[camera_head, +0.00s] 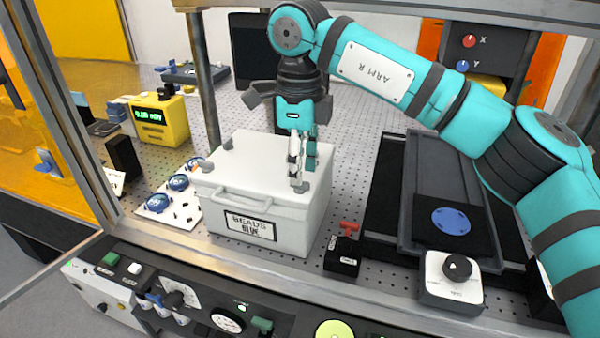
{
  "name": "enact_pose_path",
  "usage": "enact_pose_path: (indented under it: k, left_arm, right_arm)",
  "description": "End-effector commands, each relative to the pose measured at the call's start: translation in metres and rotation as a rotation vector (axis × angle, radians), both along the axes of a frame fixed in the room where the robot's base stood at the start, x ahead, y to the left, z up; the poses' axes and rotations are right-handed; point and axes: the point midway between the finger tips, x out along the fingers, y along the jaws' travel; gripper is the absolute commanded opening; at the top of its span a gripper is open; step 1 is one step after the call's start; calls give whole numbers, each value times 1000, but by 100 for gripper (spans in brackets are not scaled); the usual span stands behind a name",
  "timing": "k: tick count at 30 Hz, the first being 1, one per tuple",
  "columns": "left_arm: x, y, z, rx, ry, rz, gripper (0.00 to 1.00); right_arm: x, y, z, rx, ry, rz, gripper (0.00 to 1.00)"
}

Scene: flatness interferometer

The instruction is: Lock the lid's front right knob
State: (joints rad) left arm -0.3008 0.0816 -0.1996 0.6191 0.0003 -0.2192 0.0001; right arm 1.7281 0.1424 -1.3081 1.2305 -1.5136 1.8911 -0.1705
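A white box (255,205) with a label reading "BEADS" and "GLUE" stands on the perforated table, its lid (250,160) on top. The lid's front right knob (302,187) is a small grey piece at the near right corner. My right gripper (301,172) points down just above that knob, its fingertips close to or at it; contact and finger closure cannot be made out. A front left knob (207,167) and a back left knob (229,144) also show. The back right corner is hidden behind my gripper. My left gripper is out of view.
A black block with a red handle (348,228) stands right of the box. A dark tray (440,185) with a blue disc and a white dial unit (452,278) lie further right. A white card with blue round pieces (158,202) and a yellow meter (160,122) are left.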

Motion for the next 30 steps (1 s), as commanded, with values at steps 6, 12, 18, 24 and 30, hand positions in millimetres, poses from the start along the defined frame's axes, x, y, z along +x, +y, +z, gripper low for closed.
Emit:
enact_pose_path:
  k: [6,12,18,24,30]
  left_arm:
    - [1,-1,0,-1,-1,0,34]
    - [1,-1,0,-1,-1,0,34]
    - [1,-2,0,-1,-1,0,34]
    - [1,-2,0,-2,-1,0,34]
    - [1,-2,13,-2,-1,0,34]
  right_arm:
    - [1,1,50,2,-5,-2,31]
    - [1,0,83,0,-3,-2,31]
    - [1,0,96,1,-1,-1,31]
    - [1,0,96,1,-1,-1,31]
    - [1,0,110,1,-1,-1,31]
